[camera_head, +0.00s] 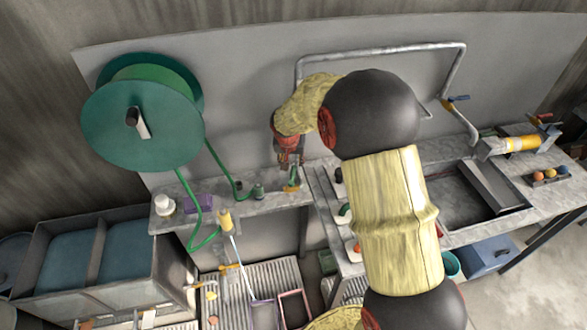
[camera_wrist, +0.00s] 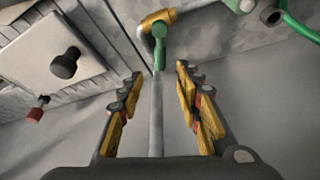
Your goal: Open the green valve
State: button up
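The green valve (camera_wrist: 159,44) shows in the wrist view as a green lever on a brass body, at the top centre. In the head view the green valve (camera_head: 294,176) is small, at the front edge of the bench below my gripper. My gripper (camera_wrist: 158,74) is open and empty, with its yellow-padded fingers on either side of the lever's line. The lever lies just beyond the fingertips, and I see no contact. In the head view my gripper (camera_head: 289,157) is partly hidden by my wrist and points down toward the valve.
A grey pipe (camera_wrist: 156,120) runs from the valve between my fingers. A green hose reel (camera_head: 140,125) stands at left, its hose (camera_head: 216,160) reaching the bench. A panel with a black knob (camera_wrist: 66,64) and a red knob (camera_wrist: 35,115) is to the left in the wrist view.

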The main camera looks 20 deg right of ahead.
aim_at(293, 170)
jog(key=shift+b+x, duration=0.6)
jog(key=shift+x, duration=3.35)
jog(key=shift+w, duration=0.1)
jog(key=shift+c, duration=1.3)
grip_shut()
